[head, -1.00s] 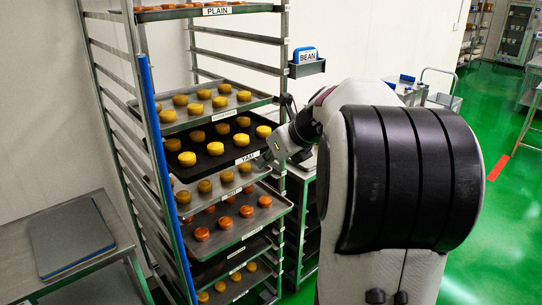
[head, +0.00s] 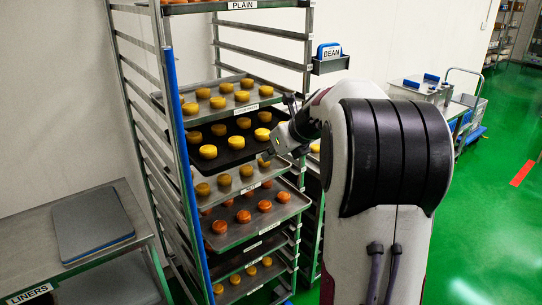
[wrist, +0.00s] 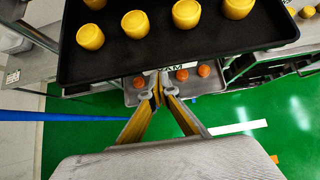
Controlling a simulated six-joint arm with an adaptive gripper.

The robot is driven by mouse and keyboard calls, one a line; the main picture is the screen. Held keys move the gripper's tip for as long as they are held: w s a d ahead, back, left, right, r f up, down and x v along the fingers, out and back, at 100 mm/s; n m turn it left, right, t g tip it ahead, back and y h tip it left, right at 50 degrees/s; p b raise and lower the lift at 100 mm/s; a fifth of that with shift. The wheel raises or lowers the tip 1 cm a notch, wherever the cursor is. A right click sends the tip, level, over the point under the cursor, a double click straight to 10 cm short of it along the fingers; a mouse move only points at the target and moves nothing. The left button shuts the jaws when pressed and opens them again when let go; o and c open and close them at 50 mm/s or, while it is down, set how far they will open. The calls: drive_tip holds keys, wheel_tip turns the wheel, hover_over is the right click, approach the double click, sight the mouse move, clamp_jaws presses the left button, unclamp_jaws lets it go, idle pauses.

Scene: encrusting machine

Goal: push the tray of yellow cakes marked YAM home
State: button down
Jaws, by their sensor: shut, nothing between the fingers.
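The black YAM tray (head: 222,150) holds several yellow cakes and sits in the rack, with its front edge sticking out a little. It fills the top of the wrist view (wrist: 110,55), its YAM label (wrist: 166,69) on the near edge. In the wrist view my gripper's fingertips (wrist: 156,86) meet just below the label, shut and empty. I cannot tell whether they touch the tray.
A grey tray of yellow cakes (head: 180,104) is just above, and a tray of orange cakes (head: 243,232) juts out below. A blue-edged rack post (head: 186,190) stands left. A BEAN holder (head: 331,66) hangs right. The green floor is open at right.

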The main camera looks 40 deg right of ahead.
sight(248, 139)
drive_tip(key=shift+w, duration=0.1)
drive_tip(key=shift+w, duration=5.4)
drive_tip(key=shift+s, duration=0.1)
drive_tip(key=shift+s, duration=1.4)
drive_tip(key=v, duration=1)
drive_tip(key=shift+s, duration=0.5)
drive_tip(key=shift+n, duration=0.4)
